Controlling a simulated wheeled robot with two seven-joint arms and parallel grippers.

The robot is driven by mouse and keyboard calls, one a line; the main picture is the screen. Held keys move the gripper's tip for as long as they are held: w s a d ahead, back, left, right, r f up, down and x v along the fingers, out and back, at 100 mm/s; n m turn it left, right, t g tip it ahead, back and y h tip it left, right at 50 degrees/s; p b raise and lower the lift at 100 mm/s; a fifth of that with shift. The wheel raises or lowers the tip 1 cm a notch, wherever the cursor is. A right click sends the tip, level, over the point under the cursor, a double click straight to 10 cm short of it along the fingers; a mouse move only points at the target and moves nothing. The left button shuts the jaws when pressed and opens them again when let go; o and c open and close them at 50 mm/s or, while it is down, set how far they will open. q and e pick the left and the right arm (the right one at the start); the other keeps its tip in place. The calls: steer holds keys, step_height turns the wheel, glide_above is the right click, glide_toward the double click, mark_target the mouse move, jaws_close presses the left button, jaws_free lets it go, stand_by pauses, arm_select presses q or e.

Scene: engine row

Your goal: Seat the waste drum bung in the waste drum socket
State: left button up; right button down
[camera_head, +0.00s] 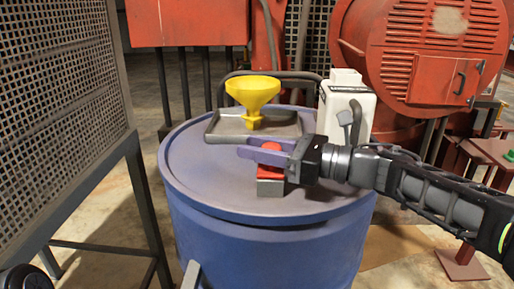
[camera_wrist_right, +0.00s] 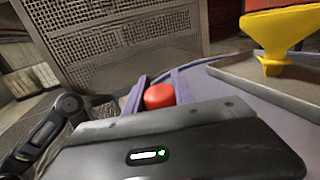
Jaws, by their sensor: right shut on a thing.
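My right gripper (camera_head: 270,152) reaches in from the right over the blue drum's lid. Its purple fingers are shut on a red bung (camera_head: 272,146), which also shows between the fingers in the right wrist view (camera_wrist_right: 159,96). Just below the fingers is a small block (camera_head: 270,188), grey at its base and red above, on the lid near its front. I cannot tell whether the bung touches this block or whether it is the socket; the gripper hides part of it. The waste drum (camera_head: 270,245) stands upright. My left gripper is not in view.
A yellow funnel (camera_head: 252,95) stands in a grey tray (camera_head: 225,136) at the back of the lid. A white jug (camera_head: 345,108) stands behind the gripper. A mesh panel (camera_head: 60,90) rises at left; red machinery (camera_head: 420,50) is behind. The lid's left part is clear.

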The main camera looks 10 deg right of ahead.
steer(key=c, duration=1)
jaws_free()
steer(key=shift+o, duration=0.2)
steer(key=b+v, duration=0.1)
steer(key=v, duration=0.7)
steer(key=shift+w, duration=0.1)
